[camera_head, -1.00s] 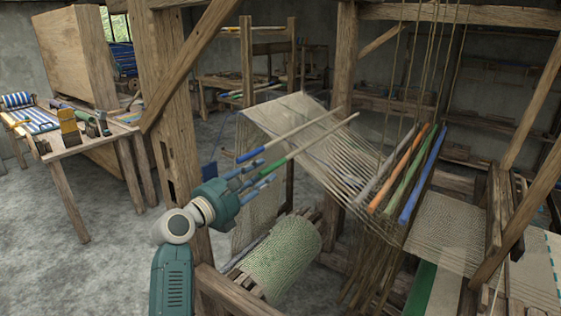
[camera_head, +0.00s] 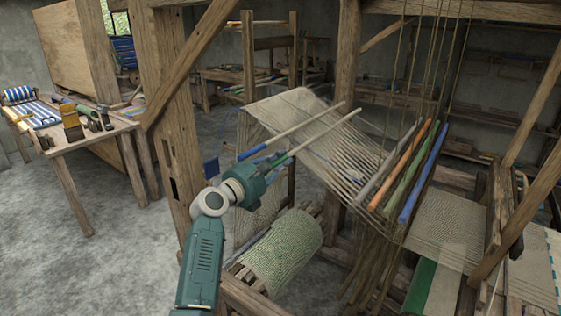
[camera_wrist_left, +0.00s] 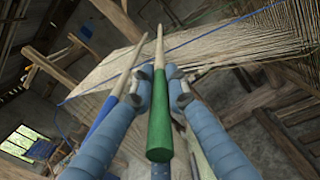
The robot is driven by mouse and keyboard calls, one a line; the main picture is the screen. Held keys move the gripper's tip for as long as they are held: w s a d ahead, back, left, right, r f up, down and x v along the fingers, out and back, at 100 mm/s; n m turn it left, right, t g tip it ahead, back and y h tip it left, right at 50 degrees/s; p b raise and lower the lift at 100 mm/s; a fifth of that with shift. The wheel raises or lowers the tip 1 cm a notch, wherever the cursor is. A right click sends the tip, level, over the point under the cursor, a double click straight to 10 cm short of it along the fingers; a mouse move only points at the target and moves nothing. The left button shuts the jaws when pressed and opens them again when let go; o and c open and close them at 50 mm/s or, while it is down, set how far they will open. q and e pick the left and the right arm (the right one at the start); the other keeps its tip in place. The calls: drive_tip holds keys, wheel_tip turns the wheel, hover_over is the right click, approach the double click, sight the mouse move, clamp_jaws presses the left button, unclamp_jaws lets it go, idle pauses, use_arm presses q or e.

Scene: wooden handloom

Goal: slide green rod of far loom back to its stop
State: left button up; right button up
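A pale rod with a green end (camera_wrist_left: 159,135) runs between my left gripper's blue fingers in the left wrist view. The fingertips (camera_wrist_left: 159,75) appear to press on it from both sides. In the head view, my left gripper (camera_head: 276,164) is at the near end of this rod (camera_head: 325,132), hiding most of the green part. The rod's pale length lies over the stretched warp (camera_head: 310,110). A parallel pale rod with a blue end (camera_head: 252,152) lies just beside it. A stop cannot be made out. My right gripper is not in view.
Grey, orange, green (camera_head: 400,187) and blue (camera_head: 423,175) bars cross the warp farther right. A cloth roll (camera_head: 282,252) lies below my gripper. A thick wooden post (camera_head: 172,130) stands left of it. A worktable (camera_head: 85,140) stands at the left.

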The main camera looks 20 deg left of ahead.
use_arm(q)
clamp_jaws()
drive_tip(key=a, duration=0.1)
drive_tip(key=w+a+r+p, duration=0.1)
drive_tip(key=a, duration=0.2)
drive_tip(key=shift+w+a+r, duration=0.3)
drive_tip(key=shift+r, duration=0.1)
drive_tip(key=o, duration=0.8)
unclamp_jaws()
drive_tip(key=shift+a+f, duration=0.1)
drive_tip(key=shift+a, duration=0.05)
drive_tip(key=v, duration=1.2)
